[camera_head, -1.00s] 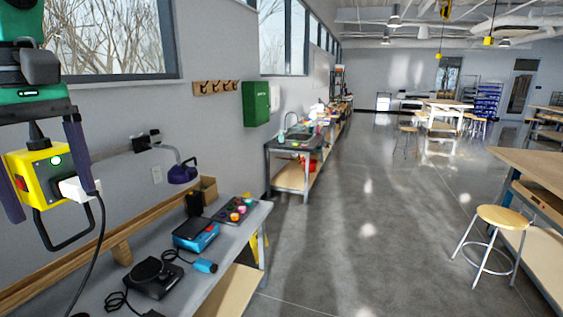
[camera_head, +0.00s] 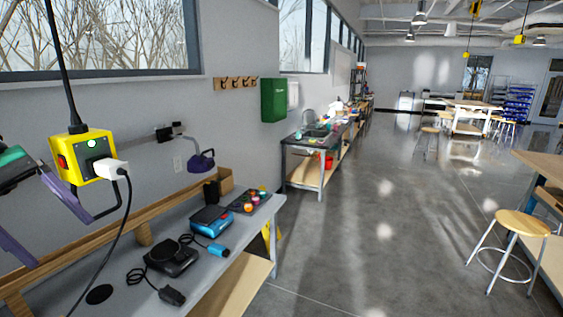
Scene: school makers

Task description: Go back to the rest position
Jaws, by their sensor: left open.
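My left gripper (camera_head: 67,246) is at the left edge, tilted, with its two purple fingers spread apart and nothing held between them. Its green body is partly cut off by the edge of the view. A yellow power box (camera_head: 72,160) hangs from a black cord beside the gripper, close to the upper finger. I cannot tell whether they touch. A white plug (camera_head: 104,169) sits in the box, with a black cable running down from it. My right gripper is not in view.
A grey workbench (camera_head: 222,268) along the wall holds a black device (camera_head: 172,257), a blue device (camera_head: 209,220) and a tray of colourful pots (camera_head: 249,201). A sink bench (camera_head: 305,150) stands farther on. A stool (camera_head: 522,223) is at right. The middle floor is clear.

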